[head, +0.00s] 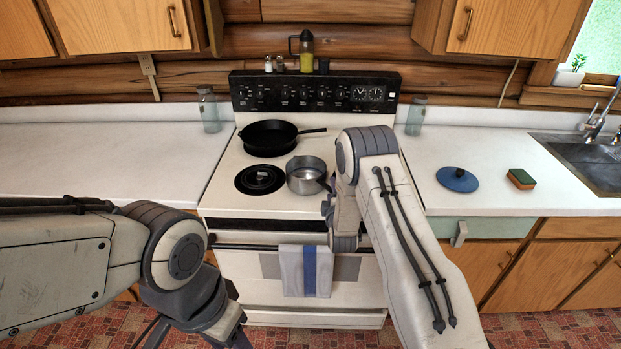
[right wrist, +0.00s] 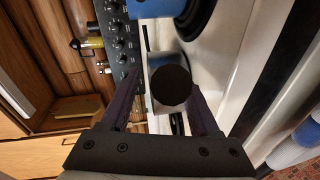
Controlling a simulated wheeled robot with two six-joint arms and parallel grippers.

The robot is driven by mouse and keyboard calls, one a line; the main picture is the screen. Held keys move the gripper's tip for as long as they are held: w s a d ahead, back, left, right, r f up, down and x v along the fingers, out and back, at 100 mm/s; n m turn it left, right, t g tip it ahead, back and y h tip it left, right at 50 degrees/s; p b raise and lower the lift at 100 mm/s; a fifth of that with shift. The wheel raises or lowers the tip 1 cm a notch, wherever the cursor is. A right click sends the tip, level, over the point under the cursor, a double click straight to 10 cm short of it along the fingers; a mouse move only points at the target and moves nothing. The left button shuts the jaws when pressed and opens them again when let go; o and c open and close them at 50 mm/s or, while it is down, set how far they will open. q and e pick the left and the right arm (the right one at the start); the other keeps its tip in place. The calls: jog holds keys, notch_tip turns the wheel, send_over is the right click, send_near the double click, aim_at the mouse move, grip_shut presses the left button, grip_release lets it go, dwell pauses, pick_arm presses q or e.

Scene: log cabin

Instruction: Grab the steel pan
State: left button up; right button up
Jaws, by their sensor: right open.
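The steel pan (head: 304,176) is a small silver saucepan on the stove's front right burner. Its dark handle points toward me and to the right, partly hidden behind my right wrist. My right gripper (head: 327,206) is at the handle, mostly hidden by its own arm in the head view. In the right wrist view, the open fingers (right wrist: 162,92) stand on either side of the handle's round black end (right wrist: 171,85). The silver pan body (right wrist: 163,58) shows behind it. I cannot tell if a finger touches. My left gripper (head: 232,337) is low at the bottom, partly cut off.
A black skillet (head: 268,134) sits on the back left burner, its handle pointing right. The front left burner (head: 259,180) is bare. A blue lid (head: 457,180) and a sponge (head: 521,179) lie on the right counter. A towel (head: 290,270) hangs from the oven handle. The left counter is mostly clear.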

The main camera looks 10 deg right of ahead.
jog(key=shift+c, duration=0.4)
grip_shut()
dwell(1.0)
